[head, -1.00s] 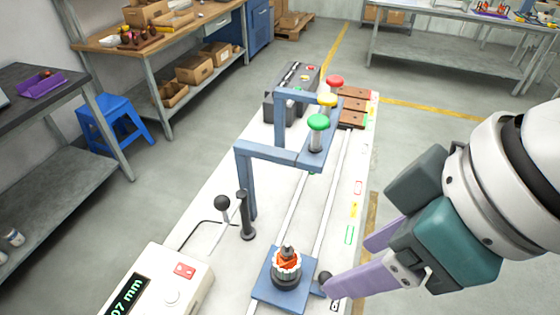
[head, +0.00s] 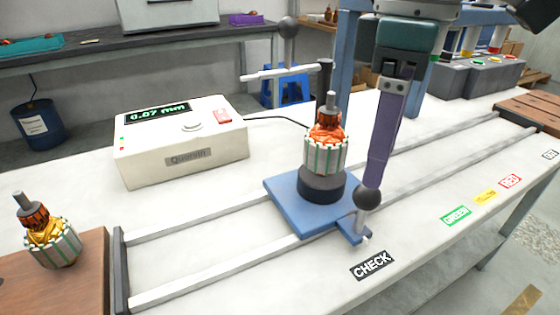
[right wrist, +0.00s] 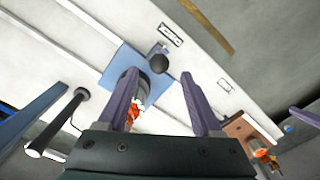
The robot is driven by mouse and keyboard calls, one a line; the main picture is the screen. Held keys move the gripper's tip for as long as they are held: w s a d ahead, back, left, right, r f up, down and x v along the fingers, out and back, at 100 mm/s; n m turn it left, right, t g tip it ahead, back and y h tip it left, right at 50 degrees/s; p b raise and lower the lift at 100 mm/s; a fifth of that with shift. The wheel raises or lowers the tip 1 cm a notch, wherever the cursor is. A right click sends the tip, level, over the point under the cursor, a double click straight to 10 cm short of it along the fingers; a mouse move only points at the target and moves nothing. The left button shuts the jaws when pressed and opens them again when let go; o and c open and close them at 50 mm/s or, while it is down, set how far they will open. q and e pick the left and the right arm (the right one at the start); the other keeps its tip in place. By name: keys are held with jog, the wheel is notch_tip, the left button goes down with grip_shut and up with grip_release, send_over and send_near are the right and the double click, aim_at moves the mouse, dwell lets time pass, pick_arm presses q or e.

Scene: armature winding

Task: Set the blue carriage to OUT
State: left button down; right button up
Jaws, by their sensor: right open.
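The blue carriage (head: 285,207) sits on two pale rails, beside the CHECK label (head: 372,265). It carries a dark round holder with an upright armature (head: 322,150) with orange windings. A dark ball knob (head: 368,197) stands on a short tab at the carriage's front edge. My right gripper (head: 373,184) is open and points down just above the knob; one lilac finger shows clearly in the head view. In the right wrist view the knob (right wrist: 157,63) appears between the two open fingertips (right wrist: 158,74); contact cannot be told.
A gauge box (head: 182,140) reading 0.07 mm stands behind the rails. A wooden block (head: 55,285) with another armature (head: 48,235) is at the left rail end. GREEN (head: 456,215) and RED (head: 509,181) labels lie rightward.

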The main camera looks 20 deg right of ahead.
aim_at(363, 210)
jog(key=shift+f, duration=0.45)
notch_tip(363, 210, down, 9)
jog(key=shift+w+r+b, duration=0.1)
jog(key=shift+w+b, duration=0.05)
jog(key=shift+b, duration=1.05)
jog(key=shift+c, duration=0.4)
grip_shut()
